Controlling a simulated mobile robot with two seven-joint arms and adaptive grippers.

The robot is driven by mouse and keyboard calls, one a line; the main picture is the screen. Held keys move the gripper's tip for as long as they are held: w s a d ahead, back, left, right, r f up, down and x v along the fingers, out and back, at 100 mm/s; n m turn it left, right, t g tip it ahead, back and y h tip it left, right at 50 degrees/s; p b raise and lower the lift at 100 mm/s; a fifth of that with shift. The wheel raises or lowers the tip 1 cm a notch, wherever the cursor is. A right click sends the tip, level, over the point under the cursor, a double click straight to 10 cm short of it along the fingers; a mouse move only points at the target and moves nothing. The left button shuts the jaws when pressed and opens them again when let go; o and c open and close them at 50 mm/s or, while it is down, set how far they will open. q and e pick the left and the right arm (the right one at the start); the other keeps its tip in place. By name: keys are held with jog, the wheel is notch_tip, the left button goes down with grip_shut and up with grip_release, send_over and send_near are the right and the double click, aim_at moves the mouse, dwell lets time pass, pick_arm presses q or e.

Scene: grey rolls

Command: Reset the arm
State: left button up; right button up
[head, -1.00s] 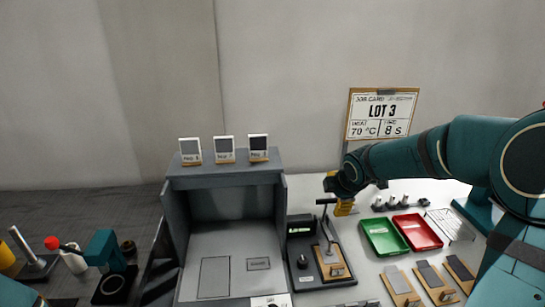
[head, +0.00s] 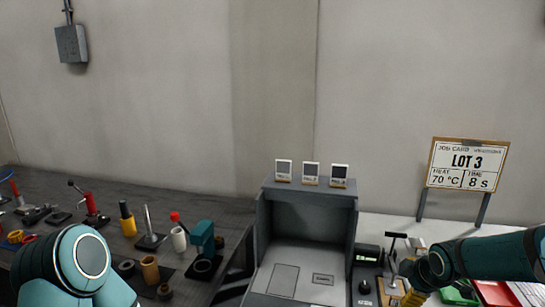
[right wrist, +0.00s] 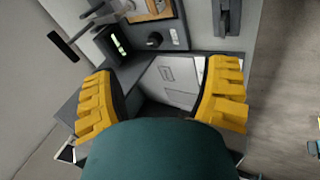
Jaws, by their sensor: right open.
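My right arm, teal, comes in from the right edge of the head view. Its right gripper (head: 412,282) is beside the black device with a lever (head: 393,243), low at the right. In the right wrist view the two yellow fingers of the right gripper (right wrist: 160,98) stand wide apart with nothing between them; the grey booth's floor and a white panel show beyond. A rounded teal part of my left arm (head: 78,262) fills the lower left of the head view. My left gripper is not seen.
A grey open booth (head: 308,225) with three small cards on top stands left of the right gripper. A green tray (head: 455,296) and a red tray (head: 495,292) lie partly under the right arm. A LOT 3 sign (head: 467,165) stands behind. Several tools crowd the dark bench (head: 150,195) at left.

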jog(key=a+f+m, duration=0.1)
jog(key=a+f, duration=0.1)
jog(key=f, duration=0.1)
jog(key=a+f+m+y, duration=0.1)
jog(key=a+f, duration=0.2)
jog(key=a+f+m+g, duration=0.1)
jog(key=a+f, duration=0.1)
jog(key=f, duration=0.1)
jog(key=shift+a+f+y, duration=0.25)
jog(key=shift+a+y, duration=0.05)
jog(key=shift+y, duration=0.1)
jog(key=a+f, duration=0.1)
jog(key=s+a+f+m, duration=0.1)
jog(key=s+a+f+m+y, duration=0.1)
jog(key=a, duration=0.1)
jog(key=shift+s+f+g, duration=0.25)
jog(key=shift+f+g, duration=0.15)
jog(key=s+a+f+m+g, duration=0.1)
jog(key=s+a+f+m, duration=0.4)
jog(key=s, duration=0.3)
jog(key=s+a+f+m+g+y, duration=0.1)
jog(key=s+a+f+m+g, duration=0.1)
jog(key=s+a+f+m, duration=0.3)
jog(key=s+a+f, duration=0.2)
jog(key=s, duration=0.2)
jog(key=shift+f, duration=0.1)
